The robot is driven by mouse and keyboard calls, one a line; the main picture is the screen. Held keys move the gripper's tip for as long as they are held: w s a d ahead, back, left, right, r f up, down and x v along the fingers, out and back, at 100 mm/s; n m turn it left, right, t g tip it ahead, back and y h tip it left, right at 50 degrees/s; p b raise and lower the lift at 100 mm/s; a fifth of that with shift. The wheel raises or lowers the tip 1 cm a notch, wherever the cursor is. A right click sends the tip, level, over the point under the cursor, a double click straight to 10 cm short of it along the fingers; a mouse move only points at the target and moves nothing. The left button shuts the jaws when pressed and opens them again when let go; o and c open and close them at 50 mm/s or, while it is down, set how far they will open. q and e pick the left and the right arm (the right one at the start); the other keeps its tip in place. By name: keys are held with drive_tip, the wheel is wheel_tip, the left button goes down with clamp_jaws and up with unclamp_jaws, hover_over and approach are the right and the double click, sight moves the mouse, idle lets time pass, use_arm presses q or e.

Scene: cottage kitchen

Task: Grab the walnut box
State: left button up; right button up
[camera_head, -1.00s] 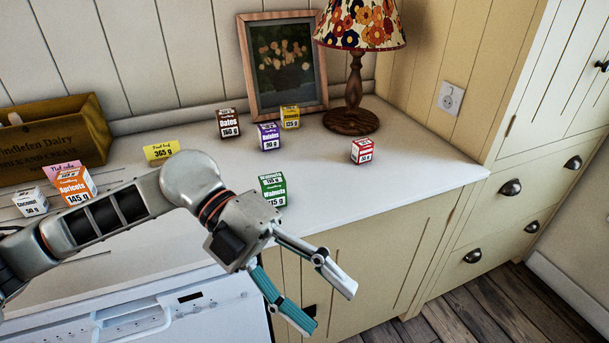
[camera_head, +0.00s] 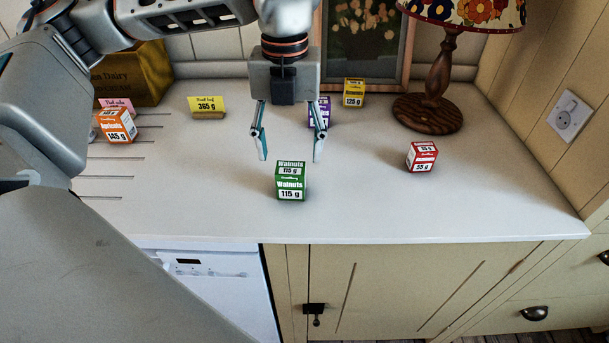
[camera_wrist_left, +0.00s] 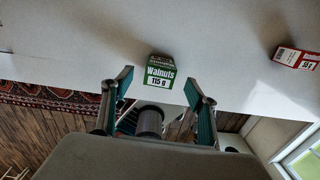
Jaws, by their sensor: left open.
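The walnut box (camera_head: 291,181) is a small green cube with white labels reading Walnuts 115 g. It stands upright on the white worktop near its front edge. My left gripper (camera_head: 290,152) points down above and slightly behind the box in the head view, open and empty, its two fingers apart. In the left wrist view, the walnut box (camera_wrist_left: 158,72) lies just beyond the two open fingertips (camera_wrist_left: 158,90), between them from side to side. I see no contact. My right gripper is not in view.
A red box (camera_head: 422,157) stands to the right of the walnut box. A purple box (camera_head: 319,111), a yellow box (camera_head: 353,92) and a lamp (camera_head: 430,110) are behind. An orange apricots box (camera_head: 117,125) and a yellow card (camera_head: 206,106) are left. The worktop around the walnut box is clear.

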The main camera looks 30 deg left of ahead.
sight(290, 167)
use_arm(q)
drive_tip(key=shift+s+f, duration=0.2)
drive_tip(key=shift+f, duration=0.8)
drive_tip(key=f, duration=0.5)
drive_tip(key=shift+s+d, duration=0.1)
drive_tip(key=shift+d, duration=0.1)
drive_tip(key=c, duration=1.2)
